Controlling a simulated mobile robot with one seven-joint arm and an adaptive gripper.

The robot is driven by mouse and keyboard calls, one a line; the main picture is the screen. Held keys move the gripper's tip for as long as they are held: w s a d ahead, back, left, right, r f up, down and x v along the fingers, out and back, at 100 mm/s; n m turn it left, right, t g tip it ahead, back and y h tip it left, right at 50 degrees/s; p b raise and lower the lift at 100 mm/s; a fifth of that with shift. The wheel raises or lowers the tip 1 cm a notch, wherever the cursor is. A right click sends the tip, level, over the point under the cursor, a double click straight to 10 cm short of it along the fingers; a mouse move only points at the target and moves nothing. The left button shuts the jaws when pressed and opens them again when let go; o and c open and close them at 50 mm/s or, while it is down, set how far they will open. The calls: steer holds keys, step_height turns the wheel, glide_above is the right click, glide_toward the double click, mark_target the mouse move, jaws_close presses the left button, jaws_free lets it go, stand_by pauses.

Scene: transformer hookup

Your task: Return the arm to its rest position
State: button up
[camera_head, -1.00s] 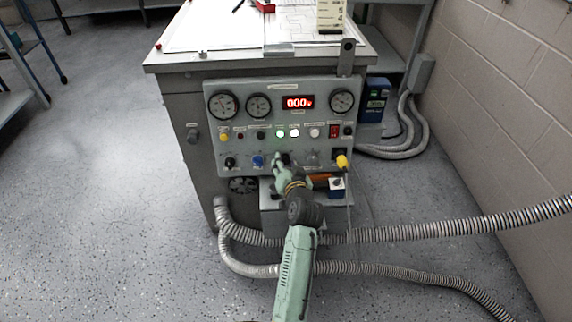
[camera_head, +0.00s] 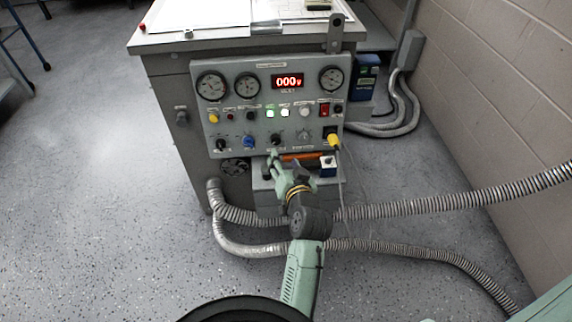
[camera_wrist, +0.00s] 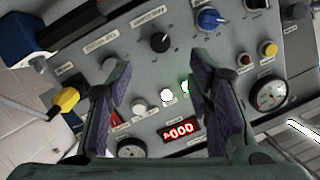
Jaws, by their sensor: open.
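My gripper (camera_head: 278,160) is in front of the lower part of the grey control panel (camera_head: 226,128). In the wrist view my gripper (camera_wrist: 160,100) shows two purple-padded fingers spread apart with nothing between them. The panel (camera_wrist: 130,60) appears upside down there, with a black knob (camera_wrist: 160,41) and a blue knob (camera_wrist: 209,19) beyond the fingertips. My arm reaches up from the bottom of the head view. In the head view the black knob (camera_head: 276,140) shows just above the gripper. The red display (camera_head: 287,82) reads 000.
A yellow plug (camera_head: 333,140) with a cable sits at the panel's lower right. An orange-handled item and a small box (camera_head: 328,166) lie below the panel. Grey corrugated hoses (camera_head: 420,205) run right.

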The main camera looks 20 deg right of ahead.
steer(key=shift+v, duration=0.75)
